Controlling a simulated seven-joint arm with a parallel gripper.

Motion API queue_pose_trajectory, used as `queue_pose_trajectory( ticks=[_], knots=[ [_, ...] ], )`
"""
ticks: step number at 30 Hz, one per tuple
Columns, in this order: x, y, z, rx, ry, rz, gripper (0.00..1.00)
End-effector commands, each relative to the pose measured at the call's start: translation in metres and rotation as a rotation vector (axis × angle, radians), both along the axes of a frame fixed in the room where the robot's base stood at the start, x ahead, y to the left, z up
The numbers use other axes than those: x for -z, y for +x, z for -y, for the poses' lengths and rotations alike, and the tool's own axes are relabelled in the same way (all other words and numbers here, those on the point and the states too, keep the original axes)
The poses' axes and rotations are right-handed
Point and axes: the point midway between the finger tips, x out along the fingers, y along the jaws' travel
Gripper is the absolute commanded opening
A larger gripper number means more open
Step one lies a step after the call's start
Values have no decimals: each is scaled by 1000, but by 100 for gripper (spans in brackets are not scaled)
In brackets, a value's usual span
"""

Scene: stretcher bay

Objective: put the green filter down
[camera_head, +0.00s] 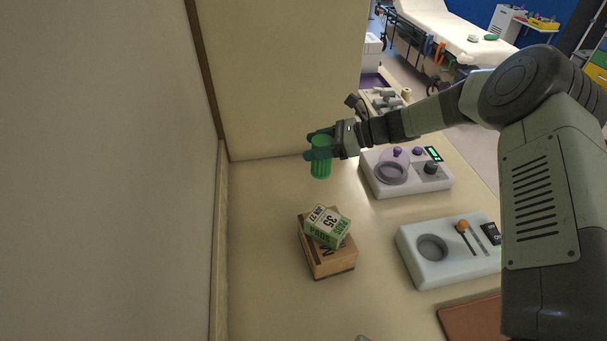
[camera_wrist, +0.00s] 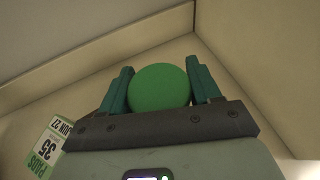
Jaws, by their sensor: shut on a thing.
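The green filter (camera_head: 321,168) is a ribbed green cylinder. My gripper (camera_head: 319,143) is shut on it near its top, and its lower part shows below the fingers in the head view. In the wrist view, the round green end of the filter (camera_wrist: 160,87) sits between the two teal fingers of my gripper (camera_wrist: 161,88), one on each side. The filter looks upright and appears to be held above the counter (camera_head: 270,265), near its back corner. How high it hangs is hard to tell.
A green-and-white box (camera_head: 326,226) lies on a wooden box (camera_head: 330,262) in front of the filter. A white device (camera_head: 405,185) with a round lid stands to the right, and a white tray (camera_head: 455,272) with a round recess nearer. The left counter is clear.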

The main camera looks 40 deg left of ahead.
Motion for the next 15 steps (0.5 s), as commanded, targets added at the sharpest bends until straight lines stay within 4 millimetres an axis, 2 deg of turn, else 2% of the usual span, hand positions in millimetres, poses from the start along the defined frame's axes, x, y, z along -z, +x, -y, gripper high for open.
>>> queue_pose_trajectory(
  ticks=[6,9,12,15],
  knots=[
    [-5,-62,-52,-47,4,-6,28],
    [-6,-89,-71,-65,3,-4,28],
    [-6,-109,-82,-79,0,-2,28],
    [1,-118,-88,-84,-2,-2,28]
  ],
)
